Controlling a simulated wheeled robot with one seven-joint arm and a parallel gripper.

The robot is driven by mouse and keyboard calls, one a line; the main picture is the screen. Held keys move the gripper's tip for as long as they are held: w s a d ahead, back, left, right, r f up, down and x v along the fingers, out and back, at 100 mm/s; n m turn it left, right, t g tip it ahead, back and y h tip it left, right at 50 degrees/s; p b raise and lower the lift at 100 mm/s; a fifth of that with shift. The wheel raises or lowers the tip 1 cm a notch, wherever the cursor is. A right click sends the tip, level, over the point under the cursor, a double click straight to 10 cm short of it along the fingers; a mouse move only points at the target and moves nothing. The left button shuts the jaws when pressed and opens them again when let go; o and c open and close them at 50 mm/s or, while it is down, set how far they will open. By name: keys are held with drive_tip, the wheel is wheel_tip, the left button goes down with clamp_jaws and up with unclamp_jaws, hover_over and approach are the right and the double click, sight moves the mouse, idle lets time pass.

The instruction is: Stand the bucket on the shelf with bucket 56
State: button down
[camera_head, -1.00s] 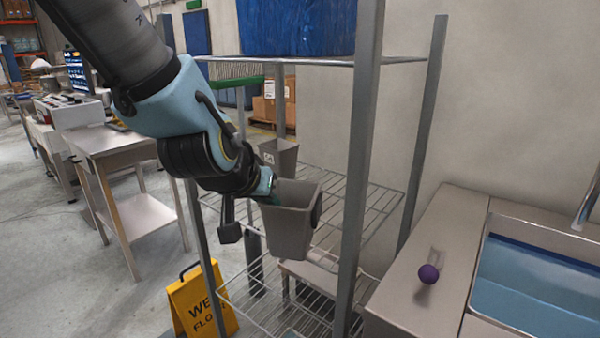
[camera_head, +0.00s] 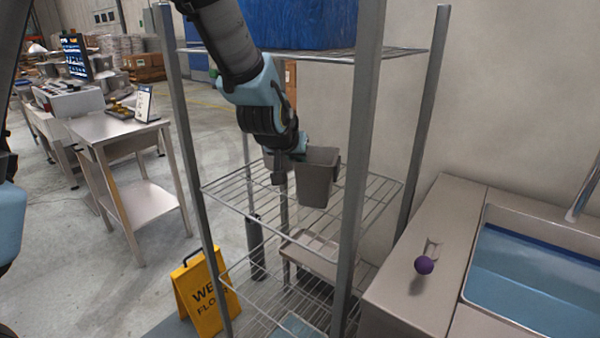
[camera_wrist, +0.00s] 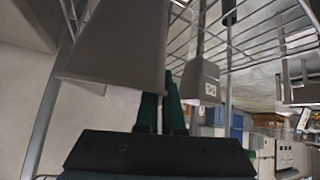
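A grey tapered bucket (camera_head: 318,180) is at the middle wire shelf (camera_head: 232,192) of the metal rack, roughly upright. My gripper (camera_head: 300,152) is at its left rim and appears shut on the bucket wall. In the wrist view the held bucket (camera_wrist: 118,42) fills the upper left, beside the green fingers (camera_wrist: 162,113). I cannot tell whether its base touches the wires. A second grey bucket (camera_wrist: 202,82) with a small white label stands on the same shelf. The label is too small to read. In the head view this bucket is mostly hidden behind my gripper and the held bucket.
Rack posts (camera_head: 362,170) stand in front and at the sides. A blue crate (camera_head: 300,22) is on the top shelf, and a grey tray (camera_head: 318,256) lies lower. A yellow wet-floor sign (camera_head: 205,293) stands at the left; a sink counter (camera_head: 418,290) is at the right.

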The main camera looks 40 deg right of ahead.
drive_tip(key=shift+w+d+r, duration=0.1)
drive_tip(key=shift+w+d, duration=0.2)
drive_tip(key=shift+d, duration=0.1)
wheel_tip(320, 180, down, 4)
drive_tip(key=b, duration=0.2)
drive_tip(key=shift+b, duration=0.35)
drive_tip(key=shift+r, duration=0.2)
drive_tip(key=shift+f, duration=0.1)
drive_tip(key=c, duration=1.5)
unclamp_jaws()
drive_tip(key=shift+f, duration=0.15)
drive_tip(key=o, duration=0.5)
drive_tip(key=shift+c, duration=0.2)
